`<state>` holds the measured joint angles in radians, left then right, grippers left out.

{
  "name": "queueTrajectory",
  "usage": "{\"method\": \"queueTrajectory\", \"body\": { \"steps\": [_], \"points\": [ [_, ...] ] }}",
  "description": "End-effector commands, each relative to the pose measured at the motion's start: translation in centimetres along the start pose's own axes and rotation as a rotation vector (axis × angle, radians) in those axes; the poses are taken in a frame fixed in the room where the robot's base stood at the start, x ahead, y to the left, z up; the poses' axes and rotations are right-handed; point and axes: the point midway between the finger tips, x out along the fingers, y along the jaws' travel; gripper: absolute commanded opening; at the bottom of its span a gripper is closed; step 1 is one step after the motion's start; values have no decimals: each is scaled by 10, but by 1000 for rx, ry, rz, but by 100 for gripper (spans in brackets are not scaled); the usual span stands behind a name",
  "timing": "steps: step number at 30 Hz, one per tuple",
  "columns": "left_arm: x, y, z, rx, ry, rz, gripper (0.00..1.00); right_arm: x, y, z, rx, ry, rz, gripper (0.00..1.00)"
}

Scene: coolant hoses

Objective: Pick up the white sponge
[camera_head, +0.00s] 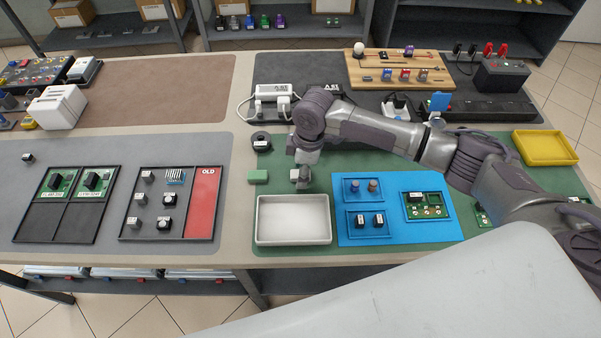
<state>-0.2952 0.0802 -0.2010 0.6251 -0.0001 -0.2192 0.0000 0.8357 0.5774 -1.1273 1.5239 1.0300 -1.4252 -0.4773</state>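I cannot make out a white sponge in the head view. A small green block (258,176), possibly a sponge, lies on the green mat left of my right gripper. My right gripper (300,183) points down just behind the white tray (293,240), near its back edge. Its fingers are small and seen from above, so I cannot tell whether they are open, shut or holding something. The inside of the white tray looks empty. My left gripper is not in view.
A black roll (261,142) lies behind the green block. A blue mat (400,236) with small trays and a green board is right of the white tray. A yellow tray (545,148) stands far right. My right arm spans the right side of the table.

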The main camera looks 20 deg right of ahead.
Motion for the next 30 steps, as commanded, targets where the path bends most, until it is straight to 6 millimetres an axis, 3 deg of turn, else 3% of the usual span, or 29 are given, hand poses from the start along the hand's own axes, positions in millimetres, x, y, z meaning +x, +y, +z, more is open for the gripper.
{"method": "queueTrajectory", "body": {
  "steps": [5, 13, 24, 30],
  "points": [
    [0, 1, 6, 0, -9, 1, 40, 0, 0, 0, 0, 0, 0, 60],
    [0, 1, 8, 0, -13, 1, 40, 0, 0, 0, 0, 0, 0, 17],
    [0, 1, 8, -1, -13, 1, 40, -2, 0, 0, 1, 1, 1, 16],
    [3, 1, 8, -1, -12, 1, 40, -19, 2, -3, 1, 3, 4, 16]
  ]
}}
